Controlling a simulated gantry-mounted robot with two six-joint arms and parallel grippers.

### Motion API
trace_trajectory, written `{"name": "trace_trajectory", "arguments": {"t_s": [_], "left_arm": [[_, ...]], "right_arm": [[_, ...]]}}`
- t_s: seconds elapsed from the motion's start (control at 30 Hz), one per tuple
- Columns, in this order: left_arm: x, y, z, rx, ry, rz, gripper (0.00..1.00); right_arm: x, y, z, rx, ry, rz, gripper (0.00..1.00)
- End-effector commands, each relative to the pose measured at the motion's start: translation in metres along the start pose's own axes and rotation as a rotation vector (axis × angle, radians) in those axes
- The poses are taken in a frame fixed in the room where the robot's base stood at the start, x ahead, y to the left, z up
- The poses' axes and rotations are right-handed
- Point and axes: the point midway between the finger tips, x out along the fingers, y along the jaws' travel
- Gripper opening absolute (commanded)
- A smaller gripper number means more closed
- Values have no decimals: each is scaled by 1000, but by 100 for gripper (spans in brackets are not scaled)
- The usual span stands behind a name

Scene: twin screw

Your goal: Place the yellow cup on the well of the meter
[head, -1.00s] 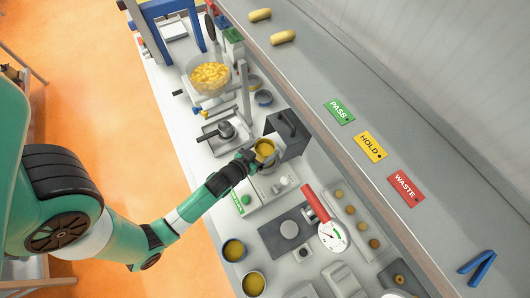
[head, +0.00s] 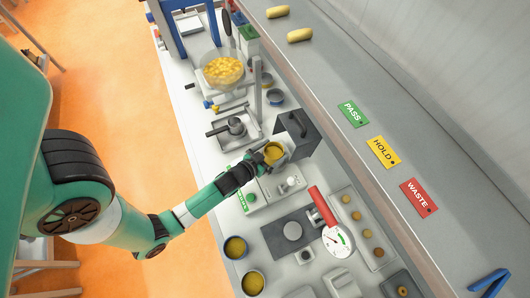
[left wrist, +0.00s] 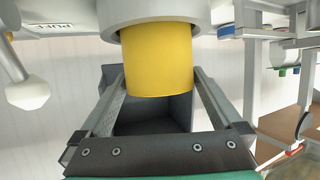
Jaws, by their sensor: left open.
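The yellow cup (head: 273,152) is at the back end of the white meter (head: 290,183), over its round well. In the left wrist view, where the picture looks upside down, the yellow cup (left wrist: 157,62) meets a pale round collar (left wrist: 150,14), which looks like the well. It looks upright there; how deep it sits is hidden. My left gripper (head: 265,157) is at the cup. In the left wrist view its fingers (left wrist: 158,85) are open, one on each side of the cup, with their tips close to its wall. My right gripper is not in view.
A dark grey box (head: 297,132) stands right behind the cup. A glass bowl of yellow pieces (head: 223,71) is farther back. A red-handled gauge (head: 336,240) and two dark cups with yellow contents (head: 235,248) lie nearer. A raised shelf with PASS (head: 352,113), HOLD and WASTE cards runs along the right.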

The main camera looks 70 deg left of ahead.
Motion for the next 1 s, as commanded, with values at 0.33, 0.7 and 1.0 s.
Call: {"name": "trace_trajectory", "arguments": {"t_s": [0.33, 0.7, 1.0], "left_arm": [[-79, 1, 4, 3, -4, 2, 100], [-117, 0, 1, 0, 0, 0, 100], [-116, 0, 0, 0, -1, 0, 100]], "right_arm": [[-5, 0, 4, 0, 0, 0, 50], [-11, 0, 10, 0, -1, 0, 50], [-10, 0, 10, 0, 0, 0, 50]]}}
